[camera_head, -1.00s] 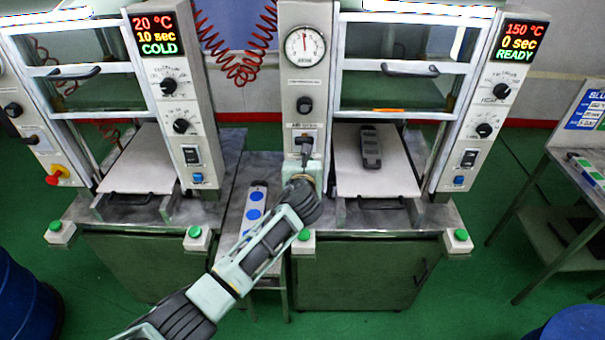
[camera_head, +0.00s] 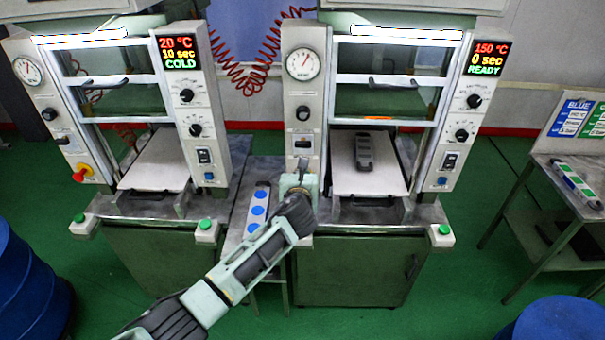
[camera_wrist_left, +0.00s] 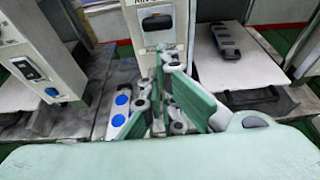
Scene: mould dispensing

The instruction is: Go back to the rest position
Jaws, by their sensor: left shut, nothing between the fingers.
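My left arm reaches in from the lower left of the head view. Its left gripper (camera_head: 300,166) is in front of the lower part of the right press's control column (camera_head: 304,110), just below a dark switch. The gripper is shut and empty. In the left wrist view the closed fingers (camera_wrist_left: 164,62) point at the same column, under its dark switch; whether they touch it I cannot tell. My right gripper is not in view.
The left press shows COLD on its display (camera_head: 181,51); the right press shows READY (camera_head: 487,59). A dark mould (camera_head: 364,151) lies on the right press's plate. A blue-dotted strip (camera_head: 257,208) lies between the presses. A side table (camera_head: 545,163) and blue barrels (camera_head: 555,322) flank the presses.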

